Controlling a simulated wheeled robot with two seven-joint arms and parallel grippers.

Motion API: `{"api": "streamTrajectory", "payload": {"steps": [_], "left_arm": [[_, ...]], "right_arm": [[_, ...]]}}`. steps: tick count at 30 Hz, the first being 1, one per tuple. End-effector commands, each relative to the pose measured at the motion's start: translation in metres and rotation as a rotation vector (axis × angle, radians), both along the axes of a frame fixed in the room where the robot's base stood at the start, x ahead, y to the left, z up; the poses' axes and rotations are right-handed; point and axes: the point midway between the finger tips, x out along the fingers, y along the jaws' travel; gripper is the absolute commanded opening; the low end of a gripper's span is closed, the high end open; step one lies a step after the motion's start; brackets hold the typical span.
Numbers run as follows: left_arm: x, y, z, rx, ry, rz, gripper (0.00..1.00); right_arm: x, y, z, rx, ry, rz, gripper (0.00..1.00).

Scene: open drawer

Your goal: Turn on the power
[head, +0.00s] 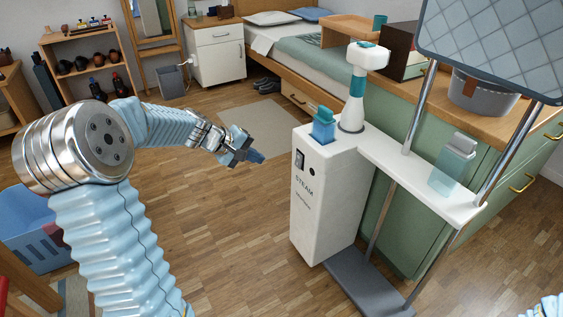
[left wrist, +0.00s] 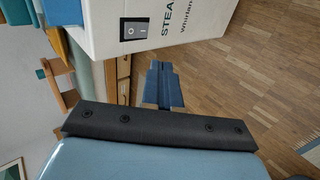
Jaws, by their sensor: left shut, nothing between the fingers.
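A white steam machine (head: 320,205) stands at the centre right in the head view, with "STEAM" printed on its front. A black power switch (head: 299,159) sits high on that front, left of a round dark knob. In the left wrist view the switch (left wrist: 135,29) shows I and O marks on the white body. My left gripper (head: 257,157) is shut and empty, left of the switch and apart from it. In the left wrist view its closed blue fingertips (left wrist: 162,72) are below the switch. Only a bit of my right arm shows at the lower right.
A white steamer head (head: 368,57) stands on top of the machine. A white shelf (head: 425,185) and metal poles extend right, before a green cabinet (head: 400,230). Wooden floor (head: 220,225) is clear left of the machine. A blue crate (head: 30,235) is at far left.

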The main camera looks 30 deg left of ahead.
Motion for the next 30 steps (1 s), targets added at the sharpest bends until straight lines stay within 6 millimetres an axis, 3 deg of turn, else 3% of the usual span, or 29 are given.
{"api": "streamTrajectory", "payload": {"steps": [5, 16, 22, 30], "left_arm": [[0.013, -0.009, -0.016, -0.002, 0.003, -0.002, 0.0], [0.062, -0.038, -0.07, -0.001, 0.003, -0.002, 0.0], [0.087, -0.052, -0.07, 0.0, 0.0, -0.003, 0.0], [0.096, -0.057, -0.073, 0.0, 0.001, -0.001, 0.0]], "right_arm": [[0.0, 0.0, -0.002, 0.0, -0.001, 0.0, 0.43], [0.0, -0.001, -0.005, -0.001, 0.0, -0.002, 0.43], [0.0, 0.0, 0.002, 0.0, 0.0, 0.0, 0.43], [0.0, 0.001, 0.003, 0.002, 0.001, 0.002, 0.43]]}}
